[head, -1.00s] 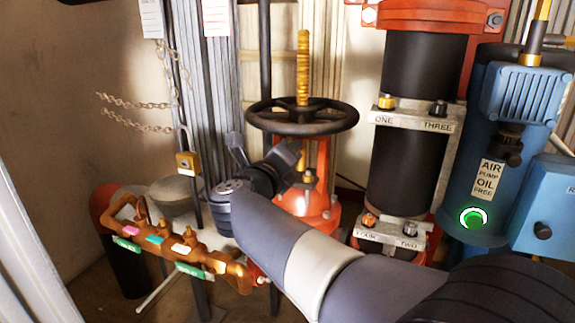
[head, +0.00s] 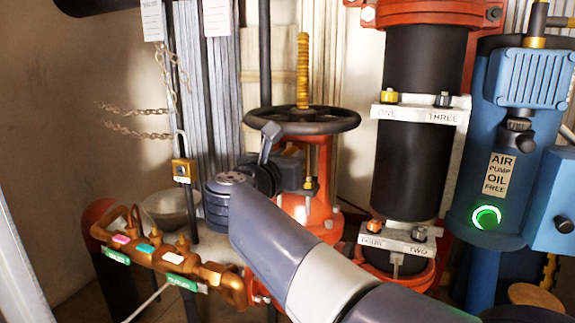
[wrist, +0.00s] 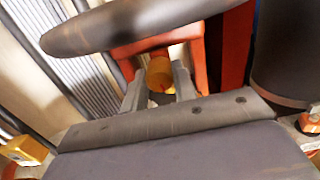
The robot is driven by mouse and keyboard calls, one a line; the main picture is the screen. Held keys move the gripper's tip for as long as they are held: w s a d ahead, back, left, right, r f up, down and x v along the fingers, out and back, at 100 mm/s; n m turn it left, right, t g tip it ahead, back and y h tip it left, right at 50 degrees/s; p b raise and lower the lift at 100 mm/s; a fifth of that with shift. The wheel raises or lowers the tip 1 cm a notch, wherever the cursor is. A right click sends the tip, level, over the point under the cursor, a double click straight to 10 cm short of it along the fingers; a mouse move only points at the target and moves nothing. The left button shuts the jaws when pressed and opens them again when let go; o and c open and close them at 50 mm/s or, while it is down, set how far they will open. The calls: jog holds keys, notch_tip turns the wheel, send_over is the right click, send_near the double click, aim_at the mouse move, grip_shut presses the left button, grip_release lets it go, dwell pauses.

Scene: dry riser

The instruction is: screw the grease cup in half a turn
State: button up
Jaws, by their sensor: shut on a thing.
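The grease cup is a small brass-yellow cylinder (wrist: 159,72) on the red-orange valve body (head: 307,208). In the wrist view my gripper (wrist: 159,88) has one grey finger on each side of it, shut on the cup, whose lower part is partly hidden between the fingers. In the head view, my gripper (head: 298,180) is beside the valve, below the black handwheel (head: 302,121). A brass piece shows there at the fingers, but my wrist hides much of the contact.
The handwheel rim (wrist: 130,27) hangs close above my gripper. A black pipe (head: 412,170) with labelled clamps and a blue air pump (head: 478,190) stand right. A copper manifold (head: 165,257), padlock (head: 183,171) and grey bowl (head: 168,208) are left.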

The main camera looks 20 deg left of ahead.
jog(key=shift+f+m, duration=0.15)
jog(key=shift+m, duration=0.75)
jog(key=o, duration=1)
jog(key=s+p, duration=0.2)
jog(key=s, duration=0.8)
jog(key=shift+s+a, duration=0.4)
jog(key=shift+w, duration=0.1)
